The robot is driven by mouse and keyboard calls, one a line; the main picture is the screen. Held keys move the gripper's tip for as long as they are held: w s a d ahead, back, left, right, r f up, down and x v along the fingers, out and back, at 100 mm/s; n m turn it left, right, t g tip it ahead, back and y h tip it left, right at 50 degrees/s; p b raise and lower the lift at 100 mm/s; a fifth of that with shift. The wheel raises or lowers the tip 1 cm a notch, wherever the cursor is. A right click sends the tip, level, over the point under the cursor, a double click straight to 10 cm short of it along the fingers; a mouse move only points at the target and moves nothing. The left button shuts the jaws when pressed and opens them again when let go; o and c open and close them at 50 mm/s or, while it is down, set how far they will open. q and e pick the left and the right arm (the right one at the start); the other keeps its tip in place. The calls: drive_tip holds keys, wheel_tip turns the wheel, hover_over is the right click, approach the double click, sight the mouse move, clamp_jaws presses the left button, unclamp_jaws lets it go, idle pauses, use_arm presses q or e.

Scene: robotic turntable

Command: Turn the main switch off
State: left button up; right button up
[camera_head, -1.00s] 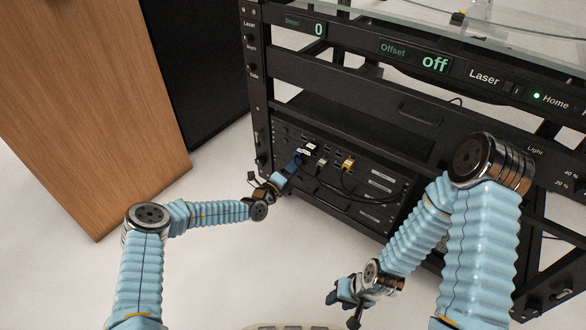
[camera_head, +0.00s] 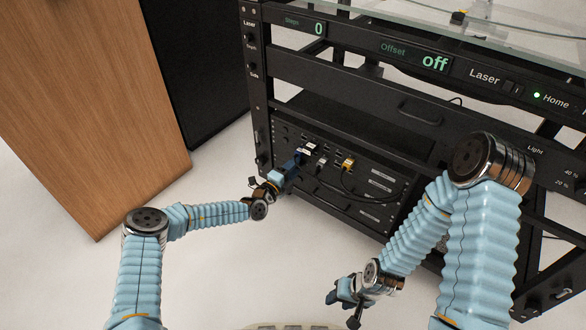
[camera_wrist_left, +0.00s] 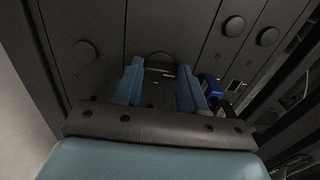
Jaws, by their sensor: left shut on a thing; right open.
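My left gripper (camera_head: 296,160) is at the left part of the rack's lower front panel in the head view. In the left wrist view its two blue fingers (camera_wrist_left: 160,88) stand apart at the dark panel, shut on a dark part between them. This part appears to be the main switch (camera_wrist_left: 159,74); its shape and position are hard to read in the dark. In the head view the gripper hides that spot. My right gripper (camera_head: 332,294) is open and empty, low in front of the rack and away from the panel.
The black rack (camera_head: 330,85) fills the right side, with "Offset off" and "Laser" labels on its upper bar. Plugs and a black cable (camera_head: 375,199) are right of my left gripper. A wooden cabinet (camera_head: 90,100) stands left. The pale floor (camera_head: 215,265) between my arms is clear.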

use_arm(q)
drive_tip(key=o, duration=1.1)
drive_tip(key=shift+c, duration=0.2)
drive_tip(key=p+v, duration=0.2)
drive_tip(key=v, duration=1.1)
drive_tip(key=shift+s+a+p, duration=0.25)
drive_tip(key=shift+s+p, duration=0.05)
drive_tip(key=shift+s, duration=0.05)
drive_tip(key=shift+d, duration=0.1)
